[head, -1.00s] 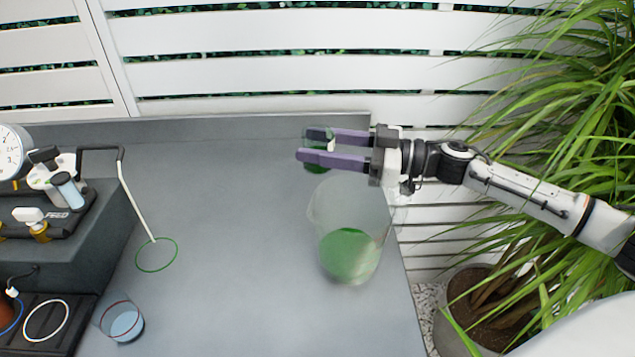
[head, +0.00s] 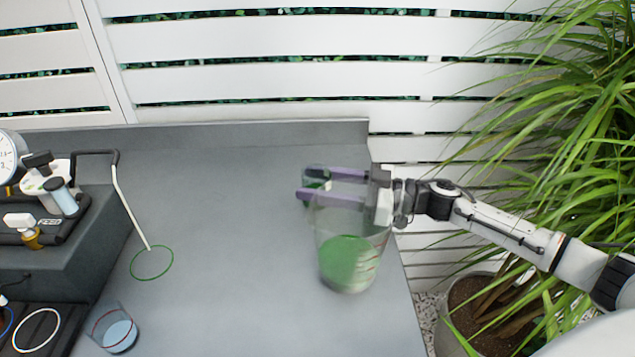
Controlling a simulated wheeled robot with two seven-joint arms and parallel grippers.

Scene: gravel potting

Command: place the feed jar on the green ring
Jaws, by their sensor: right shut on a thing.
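The green ring (head: 152,262) lies flat on the grey bench at the left, below the white tip of a thin bent pipe (head: 130,208). Nothing stands on the ring. The jar is well to the right of the ring and farther back. My left gripper is not in view.
A small jar with blue contents (head: 117,334) stands at the front left. A dark machine (head: 65,240) fills the left edge. The bench between ring and beaker is clear.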

